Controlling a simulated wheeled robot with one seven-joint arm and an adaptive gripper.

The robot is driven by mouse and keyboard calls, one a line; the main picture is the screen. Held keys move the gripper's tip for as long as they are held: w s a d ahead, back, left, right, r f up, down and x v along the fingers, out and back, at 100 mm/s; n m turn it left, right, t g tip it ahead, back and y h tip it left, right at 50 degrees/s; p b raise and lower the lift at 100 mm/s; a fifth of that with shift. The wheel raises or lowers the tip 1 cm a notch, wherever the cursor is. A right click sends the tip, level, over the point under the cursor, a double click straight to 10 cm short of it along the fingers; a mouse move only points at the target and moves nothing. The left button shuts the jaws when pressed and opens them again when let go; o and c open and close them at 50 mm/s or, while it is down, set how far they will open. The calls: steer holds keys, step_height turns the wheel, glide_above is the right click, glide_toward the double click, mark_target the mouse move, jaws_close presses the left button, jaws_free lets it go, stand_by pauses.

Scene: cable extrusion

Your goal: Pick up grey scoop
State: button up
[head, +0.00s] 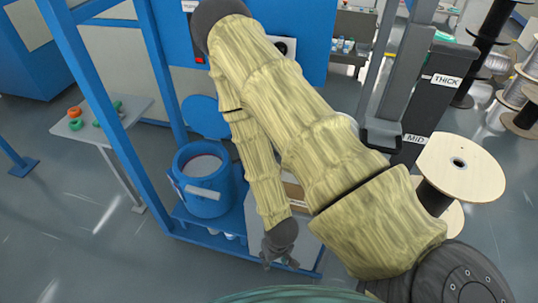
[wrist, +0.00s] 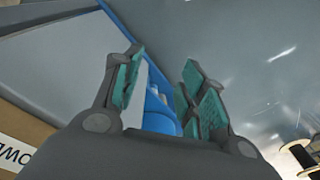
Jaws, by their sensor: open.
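My gripper (head: 280,262) hangs low beside the front edge of the blue stand, right of the blue barrel (head: 208,200). In the wrist view its teal-padded fingers (wrist: 165,85) are spread apart with nothing clearly held between them. I cannot make out a grey scoop for certain in either view. A pale shape with blue parts shows behind the gap between the fingers, but I cannot tell what it is. The barrel holds a greyish material. My arm hides much of the area behind it.
A brown box (head: 295,190) sits partly behind my arm; a labelled box (wrist: 22,150) shows at the wrist view's lower left. A blue post (head: 105,105) rises left of the barrel. A small table (head: 135,106) with coloured rings stands left. Spools (head: 470,165) stand right.

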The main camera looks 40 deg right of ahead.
steer(key=w+d+r+m+t+b, duration=0.1)
steer(key=w+d+r+m, duration=0.2)
steer(key=w, duration=0.6)
steer(key=w+d+r+m+t+b, duration=0.1)
steer(key=w+d+r, duration=0.3)
steer(key=w, duration=0.5)
steer(key=w+d+r+m+t+h+b, duration=0.2)
steer(key=w+d+r+m+b, duration=0.2)
steer(key=w+d+r, duration=0.65)
step_height(320, 180, down, 2)
steer(key=shift+s+a, duration=0.1)
steer(key=shift+a, duration=0.05)
steer(key=shift+s+p+x, duration=0.15)
steer(key=shift+p+x, duration=0.05)
steer(key=shift+x, duration=1.35)
steer(key=shift+s+p+x, duration=0.15)
steer(key=shift+p+x, duration=0.05)
steer(key=shift+x, duration=1.4)
steer(key=shift+f, duration=0.15)
jaws_close()
